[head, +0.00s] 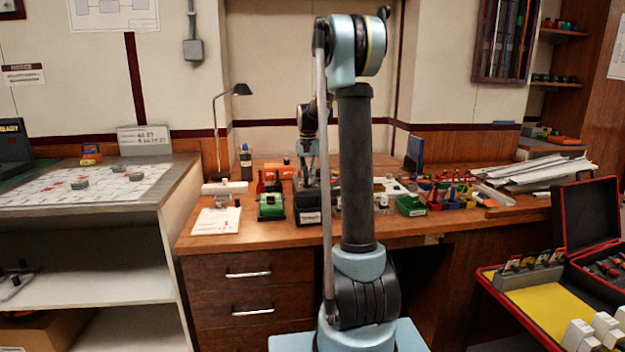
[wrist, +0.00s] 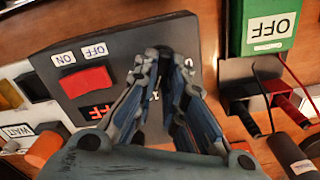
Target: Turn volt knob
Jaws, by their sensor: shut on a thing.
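A black box (wrist: 118,48) lies under my gripper in the wrist view, with a red rocker switch (wrist: 85,81) and labels reading ON and OFF, seen upside down. A dark knob (wrist: 165,54) on this box is mostly hidden between my fingertips. My gripper (wrist: 166,64) is shut on the knob. The knob's pointer and setting cannot be read. In the head view the black box (head: 310,214) stands on the wooden desk (head: 215,242), with my gripper (head: 309,183) coming down on it from above.
A green box labelled OFF (wrist: 265,38), red and black leads (wrist: 282,98) and an orange cylinder (wrist: 43,149) are close by in the wrist view. In the head view a green device (head: 270,206) stands left of the black box and a clipboard (head: 216,221) farther left.

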